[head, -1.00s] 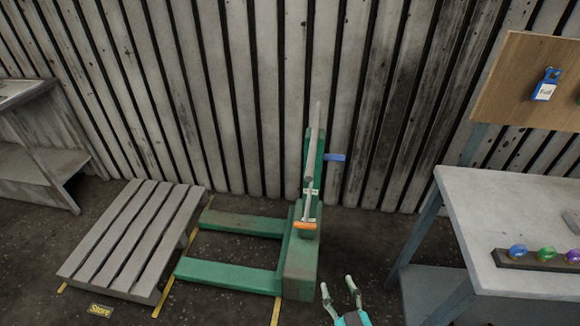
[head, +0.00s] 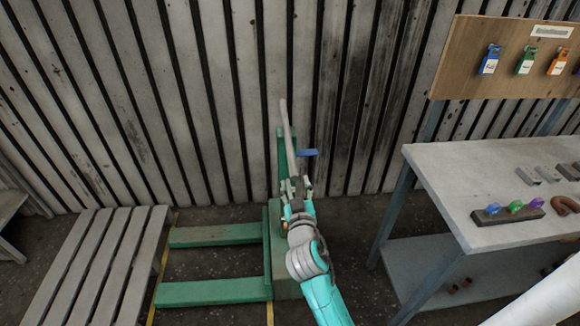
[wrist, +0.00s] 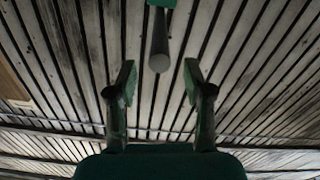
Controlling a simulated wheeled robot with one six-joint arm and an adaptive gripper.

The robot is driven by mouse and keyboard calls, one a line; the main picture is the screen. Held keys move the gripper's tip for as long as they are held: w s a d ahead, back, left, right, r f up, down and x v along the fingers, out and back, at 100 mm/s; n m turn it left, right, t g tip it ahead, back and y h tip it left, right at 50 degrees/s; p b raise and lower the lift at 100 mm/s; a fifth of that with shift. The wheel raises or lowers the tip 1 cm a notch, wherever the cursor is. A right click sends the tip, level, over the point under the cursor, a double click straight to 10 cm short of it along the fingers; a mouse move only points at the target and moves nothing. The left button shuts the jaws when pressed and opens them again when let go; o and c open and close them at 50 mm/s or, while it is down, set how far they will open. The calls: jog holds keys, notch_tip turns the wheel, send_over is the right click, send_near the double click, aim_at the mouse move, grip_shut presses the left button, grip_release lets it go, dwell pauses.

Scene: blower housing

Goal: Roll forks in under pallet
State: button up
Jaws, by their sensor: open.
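The grey slatted pallet (head: 92,268) lies on the floor at the left of the head view. The green pallet truck (head: 285,155) stands to its right. Its two forks, far (head: 215,235) and near (head: 212,292), point left. Their tips are close to the pallet's right side; I cannot tell whether they reach under it. A grey bar (head: 286,125) slants up from the truck and also shows in the wrist view (wrist: 158,45). My gripper (head: 296,185) is at the truck's upright, hiding part of it. In the wrist view my gripper (wrist: 160,80) is open, the bar's end ahead between its fingers.
A blue tab (head: 308,153) sticks out right of the upright. A workbench (head: 465,190) stands at the right, with a board of coloured tags (head: 480,85) behind it. A ribbed wall (head: 200,110) closes the back. Yellow lines (head: 155,275) mark the floor.

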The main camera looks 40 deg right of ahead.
aim_at(293, 167)
jog(key=x, duration=0.8)
jog(key=shift+w+d, duration=0.1)
jog(key=shift+d, duration=0.05)
grip_shut()
